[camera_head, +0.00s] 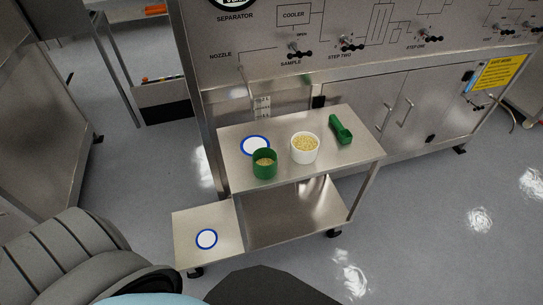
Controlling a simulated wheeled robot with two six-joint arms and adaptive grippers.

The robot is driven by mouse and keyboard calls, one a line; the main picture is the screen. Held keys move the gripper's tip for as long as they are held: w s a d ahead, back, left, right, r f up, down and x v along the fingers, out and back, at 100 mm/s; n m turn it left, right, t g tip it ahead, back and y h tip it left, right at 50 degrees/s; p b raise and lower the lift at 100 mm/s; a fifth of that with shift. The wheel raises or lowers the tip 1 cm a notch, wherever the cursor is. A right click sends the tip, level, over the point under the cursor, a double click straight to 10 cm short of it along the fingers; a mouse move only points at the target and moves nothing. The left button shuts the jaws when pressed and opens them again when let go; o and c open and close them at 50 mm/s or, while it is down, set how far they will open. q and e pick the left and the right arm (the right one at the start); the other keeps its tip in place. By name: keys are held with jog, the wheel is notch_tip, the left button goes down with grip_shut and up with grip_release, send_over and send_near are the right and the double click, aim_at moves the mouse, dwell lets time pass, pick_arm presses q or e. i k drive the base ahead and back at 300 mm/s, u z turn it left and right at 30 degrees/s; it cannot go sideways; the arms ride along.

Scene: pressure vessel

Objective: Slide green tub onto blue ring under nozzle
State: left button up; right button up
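The green tub (264,164) stands upright on the upper shelf of a metal cart, with some pale grainy material inside. Just behind it and to its left lies a flat blue ring (256,146) with a white centre, partly hidden by the tub. The nozzle (242,80) is a thin pipe coming off the steel panel behind the cart, under the printed word NOZZLE. A second blue ring (206,239) lies on the lower side shelf. Neither gripper can be seen.
A white tub (304,149) of pale grains stands right of the green tub. A green scoop (341,129) lies further right. The cart top (362,152) is bare at its right end. The machine panel (380,20) rises behind the cart. My own parts fill the lower left.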

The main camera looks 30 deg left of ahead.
aim_at(265, 161)
jog(key=z, duration=1.85)
jog(key=i, duration=1.35)
jog(key=u, duration=2.8)
